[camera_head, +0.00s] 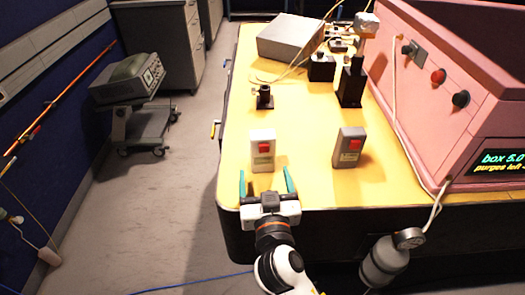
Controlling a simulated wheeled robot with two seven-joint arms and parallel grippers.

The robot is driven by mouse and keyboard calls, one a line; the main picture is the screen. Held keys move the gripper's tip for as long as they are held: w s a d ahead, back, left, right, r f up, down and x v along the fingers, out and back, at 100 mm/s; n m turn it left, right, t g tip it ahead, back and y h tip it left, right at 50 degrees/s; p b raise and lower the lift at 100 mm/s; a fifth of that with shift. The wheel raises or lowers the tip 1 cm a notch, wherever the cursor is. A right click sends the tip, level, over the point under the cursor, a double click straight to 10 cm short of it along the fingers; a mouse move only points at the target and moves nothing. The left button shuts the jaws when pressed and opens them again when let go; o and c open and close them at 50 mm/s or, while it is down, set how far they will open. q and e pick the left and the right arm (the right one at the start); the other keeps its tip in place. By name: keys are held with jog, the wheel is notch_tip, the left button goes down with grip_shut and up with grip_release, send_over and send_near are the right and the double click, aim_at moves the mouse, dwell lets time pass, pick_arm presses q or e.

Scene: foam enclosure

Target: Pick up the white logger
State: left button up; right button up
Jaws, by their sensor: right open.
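The white logger (262,152) is a small upright white box with a red patch on its face. It stands on the yellow tabletop (300,120) near the front left edge. My right gripper (267,180) is at the table's front edge, its two green fingers spread apart, pointing toward the logger. A similar grey logger (349,147) with a red patch stands to the right. My left gripper is not in view.
A pink box (440,90) with a lit display fills the table's right side. A small black post (264,97), a taller black device (352,82) and a grey case (290,38) stand farther back. A gas cylinder (384,262) hangs near the front edge. Yellow tabletop between the loggers is clear.

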aim_at(263, 162)
jog(key=w, duration=0.2)
jog(key=w+p, duration=0.1)
jog(key=w, duration=0.2)
jog(key=w+f, duration=0.1)
jog(key=w, duration=0.2)
jog(key=shift+w+a+p, duration=0.1)
jog(key=shift+a+p, duration=0.1)
jog(key=shift+p, duration=0.2)
jog(key=c, duration=1.2)
notch_tip(263, 162, up, 10)
jog(key=shift+r+p, duration=0.1)
jog(key=shift+p, duration=0.35)
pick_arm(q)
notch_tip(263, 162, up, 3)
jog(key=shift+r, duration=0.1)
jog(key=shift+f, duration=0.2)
pick_arm(e)
jog(key=shift+f, duration=0.25)
